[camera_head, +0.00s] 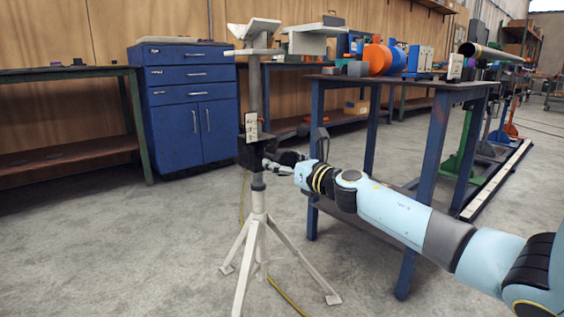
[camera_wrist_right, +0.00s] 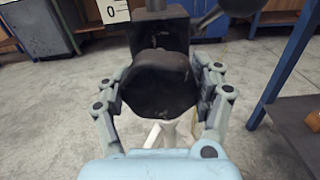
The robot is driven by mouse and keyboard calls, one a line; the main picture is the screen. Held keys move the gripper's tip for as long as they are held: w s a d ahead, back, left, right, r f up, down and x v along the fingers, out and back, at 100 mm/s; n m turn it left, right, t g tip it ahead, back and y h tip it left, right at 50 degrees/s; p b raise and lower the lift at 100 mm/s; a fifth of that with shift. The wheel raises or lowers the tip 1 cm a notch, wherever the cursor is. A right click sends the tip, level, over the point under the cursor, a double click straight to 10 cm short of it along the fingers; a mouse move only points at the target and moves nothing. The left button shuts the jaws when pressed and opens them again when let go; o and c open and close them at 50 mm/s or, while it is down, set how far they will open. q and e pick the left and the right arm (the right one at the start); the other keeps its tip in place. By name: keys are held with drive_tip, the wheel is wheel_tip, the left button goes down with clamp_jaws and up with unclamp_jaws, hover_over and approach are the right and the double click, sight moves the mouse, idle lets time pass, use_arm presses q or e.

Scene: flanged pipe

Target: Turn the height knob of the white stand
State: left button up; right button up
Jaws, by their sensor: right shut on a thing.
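The white stand (camera_head: 256,200) stands upright on the concrete floor on splayed legs, with a V-shaped head (camera_head: 254,30) on top. A dark block sits around its post at mid-height, with a white label (camera_head: 251,128) on its front. My right gripper (camera_head: 270,164) reaches the block from the right. In the right wrist view my right gripper (camera_wrist_right: 161,95) is shut on the black height knob (camera_wrist_right: 158,85), one finger on each side. The knob stands out from the dark block behind it. In the head view the gripper largely hides the knob. My left gripper is not in view.
A blue-legged workbench (camera_head: 430,160) stands close to the right of the stand, beside my right arm. A blue cabinet (camera_head: 185,105) and another bench (camera_head: 70,72) are behind to the left. The floor left of the stand is clear.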

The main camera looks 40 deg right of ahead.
drive_tip(key=shift+m, duration=1.4)
drive_tip(key=m+p, duration=0.1)
drive_tip(key=m, duration=0.2)
drive_tip(key=shift+r, duration=0.1)
drive_tip(key=m+p, duration=0.2)
drive_tip(key=m, duration=0.3)
drive_tip(key=shift+m, duration=0.5)
drive_tip(key=m+p, duration=0.2)
drive_tip(key=m, duration=0.2)
drive_tip(key=shift+r+m, duration=0.1)
drive_tip(key=shift+m, duration=0.2)
drive_tip(key=m+p, duration=0.2)
drive_tip(key=m, duration=0.2)
drive_tip(key=shift+p, duration=0.3)
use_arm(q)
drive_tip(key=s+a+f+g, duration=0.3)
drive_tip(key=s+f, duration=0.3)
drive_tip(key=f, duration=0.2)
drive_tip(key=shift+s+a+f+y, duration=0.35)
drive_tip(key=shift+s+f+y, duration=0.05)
use_arm(e)
drive_tip(key=shift+f+m, duration=0.25)
drive_tip(key=shift+m, duration=0.35)
